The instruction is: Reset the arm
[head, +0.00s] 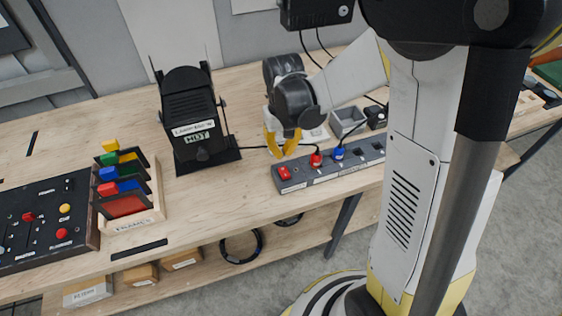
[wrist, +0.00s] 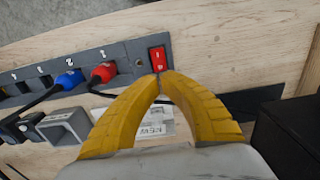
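My gripper (head: 281,155) hangs at the end of my arm over the bench, just above and behind the red-switch end of the power strip (head: 325,175). In the wrist view its two yellow fingers (wrist: 158,76) curve together and meet at the tips, with nothing between them. The red rocker switch (head: 284,173) is close to the fingertips; it also shows just beyond them in the wrist view (wrist: 157,58). I cannot tell whether the tips touch it.
A red plug (head: 316,160) and a blue plug (head: 338,153) sit in the strip, with cables behind. A black labelled device (head: 192,117) stands left of my gripper. Further left are a rack of coloured frames (head: 145,217) and a black control panel (head: 45,240). A grey box (head: 348,120) stands behind the strip.

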